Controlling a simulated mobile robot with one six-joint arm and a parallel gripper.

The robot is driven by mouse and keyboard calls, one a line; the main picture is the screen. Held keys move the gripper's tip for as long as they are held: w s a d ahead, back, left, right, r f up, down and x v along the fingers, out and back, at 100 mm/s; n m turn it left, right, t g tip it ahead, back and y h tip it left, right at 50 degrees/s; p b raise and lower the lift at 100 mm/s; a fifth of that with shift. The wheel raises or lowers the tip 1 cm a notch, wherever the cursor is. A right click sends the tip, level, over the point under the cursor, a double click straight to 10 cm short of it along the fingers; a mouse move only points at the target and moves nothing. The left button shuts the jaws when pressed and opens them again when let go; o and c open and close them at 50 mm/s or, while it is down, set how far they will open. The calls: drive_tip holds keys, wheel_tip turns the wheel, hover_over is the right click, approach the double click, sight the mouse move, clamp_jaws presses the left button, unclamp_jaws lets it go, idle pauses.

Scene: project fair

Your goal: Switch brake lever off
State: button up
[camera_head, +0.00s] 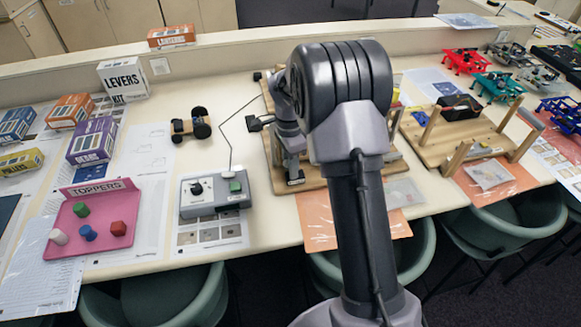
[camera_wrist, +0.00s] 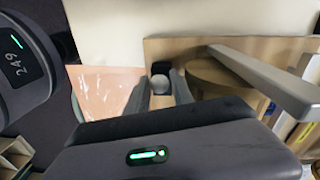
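In the wrist view my gripper (camera_wrist: 159,84) points down with its two grey fingers apart. A long grey bar (camera_wrist: 265,82), perhaps the brake lever, slants over a round wooden piece (camera_wrist: 215,72) to the right of the fingers. In the head view my arm stands in front of the wooden board (camera_head: 277,152) and hides most of what is mounted there. I cannot make out the lever's setting.
A grey control box (camera_head: 215,192) with a dial and green button stands left of the board. Further left are a pink toppers tray (camera_head: 92,235) and a small wheeled cart (camera_head: 190,125). Another wooden rig (camera_head: 465,138) stands to the right. Green chairs line the front edge.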

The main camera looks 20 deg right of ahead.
clamp_jaws()
drive_tip(key=shift+a+f+h, duration=0.1)
drive_tip(key=shift+a+h, duration=0.05)
drive_tip(key=shift+h, duration=0.45)
unclamp_jaws()
drive_tip(key=shift+a, duration=0.15)
